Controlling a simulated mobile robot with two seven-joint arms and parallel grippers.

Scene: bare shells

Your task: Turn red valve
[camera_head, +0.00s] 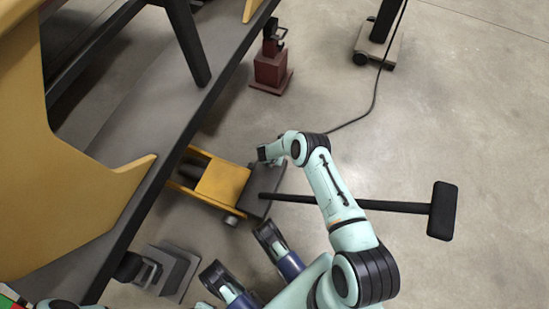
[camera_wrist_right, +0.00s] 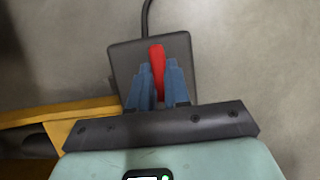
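The red valve (camera_wrist_right: 157,60) shows in the right wrist view as a narrow upright red handle in front of a dark square plate (camera_wrist_right: 126,58). The blue fingers of my right gripper (camera_wrist_right: 159,88) are close together, one on each side of the handle, and look shut on it. The fingers partly cover its lower end. In the head view my right gripper (camera_head: 266,151) is at the end of my teal arm, by the yellow machine, and the valve cannot be made out there.
A yellow machine (camera_head: 222,181) with a long black T-shaped handle (camera_head: 443,210) lies under my right arm. A dark platform (camera_head: 140,90) with yellow parts fills the left. A dark red stand (camera_head: 270,72) and a cable (camera_head: 372,100) are farther back. Bare floor is at the right.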

